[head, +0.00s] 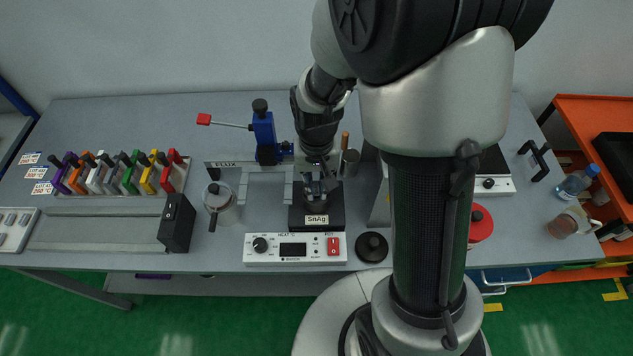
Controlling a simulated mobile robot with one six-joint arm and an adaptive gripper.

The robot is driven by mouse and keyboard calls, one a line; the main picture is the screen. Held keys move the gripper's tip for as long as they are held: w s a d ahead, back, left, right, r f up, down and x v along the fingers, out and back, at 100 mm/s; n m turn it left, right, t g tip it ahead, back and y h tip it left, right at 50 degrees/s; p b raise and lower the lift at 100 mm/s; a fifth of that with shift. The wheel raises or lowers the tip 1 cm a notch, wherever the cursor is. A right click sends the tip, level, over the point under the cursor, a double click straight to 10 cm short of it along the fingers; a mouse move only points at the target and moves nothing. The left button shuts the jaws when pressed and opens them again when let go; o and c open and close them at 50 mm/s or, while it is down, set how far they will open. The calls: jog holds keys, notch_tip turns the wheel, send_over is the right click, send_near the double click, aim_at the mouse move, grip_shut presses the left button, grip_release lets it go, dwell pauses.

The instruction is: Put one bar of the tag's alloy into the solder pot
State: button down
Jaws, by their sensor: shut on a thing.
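The solder pot (317,206) is a small round dark pot on a black block behind the heater control panel (294,248). A white tag (317,219) reading "SnAg" is on the front of the block. My gripper (318,187) points down right over the pot's mouth. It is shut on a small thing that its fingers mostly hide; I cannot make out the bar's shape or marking. Whether the held thing touches the pot or its contents cannot be told from this view. The inside of the pot is mostly hidden by my gripper.
A row of coloured pieces with dark handles (127,172) stands at the left. A blue hand press (265,135), a lidded metal cup (219,197) and a black round lid (372,247) are near the pot. My arm hides the table's middle right.

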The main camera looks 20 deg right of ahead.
jog(key=c, duration=1.5)
grip_release()
jog(key=shift+c, duration=0.2)
notch_tip(320, 180, up, 8)
jog(key=p, duration=0.6)
jog(key=shift+p, duration=0.3)
